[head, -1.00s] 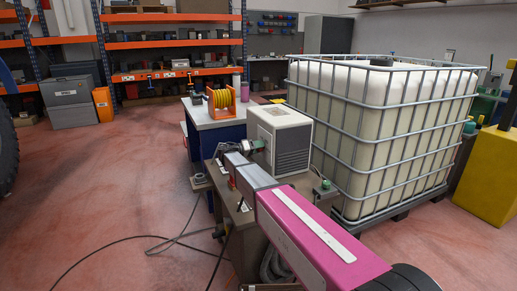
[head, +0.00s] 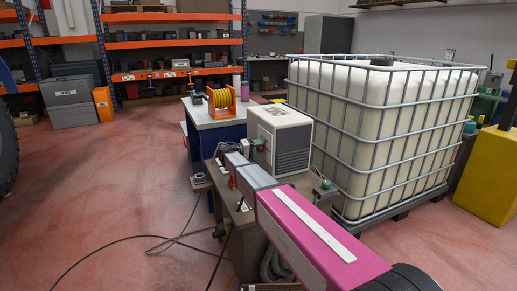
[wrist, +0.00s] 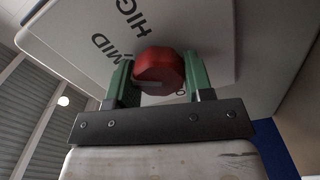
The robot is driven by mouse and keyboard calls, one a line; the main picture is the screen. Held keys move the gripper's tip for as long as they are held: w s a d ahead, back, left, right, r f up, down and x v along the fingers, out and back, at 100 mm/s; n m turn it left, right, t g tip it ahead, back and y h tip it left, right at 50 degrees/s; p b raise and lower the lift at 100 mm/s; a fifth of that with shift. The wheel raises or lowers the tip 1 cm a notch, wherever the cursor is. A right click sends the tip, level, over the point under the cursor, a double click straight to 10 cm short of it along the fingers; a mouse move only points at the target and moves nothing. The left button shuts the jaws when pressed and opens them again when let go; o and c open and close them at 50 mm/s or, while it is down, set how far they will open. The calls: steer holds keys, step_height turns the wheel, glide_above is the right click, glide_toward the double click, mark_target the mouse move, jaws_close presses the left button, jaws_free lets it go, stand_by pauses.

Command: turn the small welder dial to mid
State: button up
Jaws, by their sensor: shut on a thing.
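The small welder (head: 292,135) is a light box with a dark louvred side in the head view. In the wrist view its pale panel (wrist: 205,25) carries a red faceted dial (wrist: 160,66). Dark printing reads "MID" and part of "HIGH" above and left of the dial; a third label is mostly hidden. A light grey mark shows low on the dial's left. My gripper (wrist: 157,82) has its green fingers on either side of the dial, shut on it. In the head view my gripper (head: 258,145) is at the welder's left face, where the dial is hidden.
The welder stands on a grey-brown bench (head: 240,215). A caged white tank (head: 385,135) stands close on the right. A yellow reel (head: 221,98) sits on a blue cabinet behind. Cables (head: 150,238) lie on the open floor at left.

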steer(key=o, duration=0.9)
steer(key=v, duration=1.1)
